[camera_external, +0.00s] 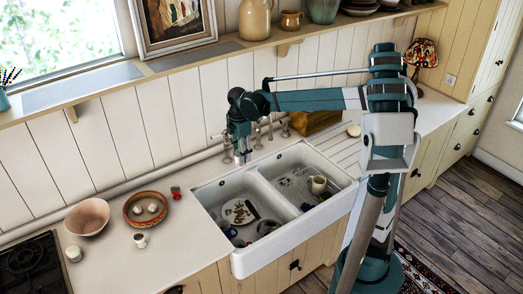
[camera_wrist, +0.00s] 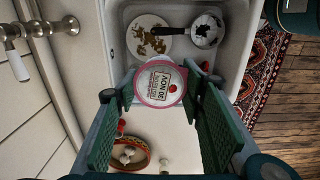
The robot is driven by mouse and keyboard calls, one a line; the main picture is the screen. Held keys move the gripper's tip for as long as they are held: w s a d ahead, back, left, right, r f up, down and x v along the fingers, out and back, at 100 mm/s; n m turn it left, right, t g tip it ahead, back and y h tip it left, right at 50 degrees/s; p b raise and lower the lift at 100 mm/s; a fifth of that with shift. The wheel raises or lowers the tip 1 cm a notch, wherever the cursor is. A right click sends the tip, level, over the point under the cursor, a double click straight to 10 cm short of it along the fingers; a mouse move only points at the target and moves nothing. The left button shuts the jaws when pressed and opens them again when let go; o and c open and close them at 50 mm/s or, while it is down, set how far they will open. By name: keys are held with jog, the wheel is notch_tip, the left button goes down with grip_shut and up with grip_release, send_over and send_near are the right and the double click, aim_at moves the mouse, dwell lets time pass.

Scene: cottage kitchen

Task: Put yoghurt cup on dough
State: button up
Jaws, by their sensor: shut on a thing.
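The yoghurt cup (camera_wrist: 160,84) has a pale lid printed "30 NOV" and a pink rim. My gripper (camera_wrist: 158,108) is shut on it, with green finger pads on both sides. In the external view my gripper (camera_external: 241,156) hangs above the back left rim of the sink, and the cup is small there. No lump is clearly marked as dough. Pale round lumps (camera_external: 151,208) lie in a terracotta bowl (camera_external: 131,220) on the left counter; they also show in the wrist view (camera_wrist: 128,153). A pale round thing (camera_external: 354,130) lies on the right counter.
The double sink (camera_external: 250,260) holds a soiled plate (camera_external: 238,210), a pan and a mug (camera_external: 318,184). Taps (camera_external: 257,135) rise behind the sink.

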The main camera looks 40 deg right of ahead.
jog(key=s+d+r+m+b, duration=0.1)
jog(key=s+d+b, duration=0.15)
jog(key=d, duration=0.85)
jog(key=s+d+b, duration=0.2)
jog(key=s+d, duration=0.2)
jog(key=d, duration=0.7)
jog(key=w+d+m+p, duration=0.3)
jog(key=w+d, duration=0.1)
jog(key=d, duration=0.6)
jog(key=w+d+m+p, duration=0.2)
jog(key=w+d+p, duration=0.15)
jog(key=d, duration=0.65)
jog(key=w+d+m+p, duration=0.3)
jog(key=w+d, duration=0.2)
jog(key=d, duration=0.5)
jog(key=s+d+f+m+p, duration=0.1)
jog(key=s+d+m+p, duration=0.1)
jog(key=d, duration=1.4)
jog(key=s+d+f+m+p, duration=0.2)
jog(key=d+m+p, duration=0.3)
jog(key=d, duration=1.1)
jog(key=shift+d+f+p, duration=0.2)
jog(key=shift+d+p, duration=0.2)
jog(key=shift+p, duration=0.05)
jog(key=shift+f, duration=0.1)
notch_tip(320, 180, down, 6)
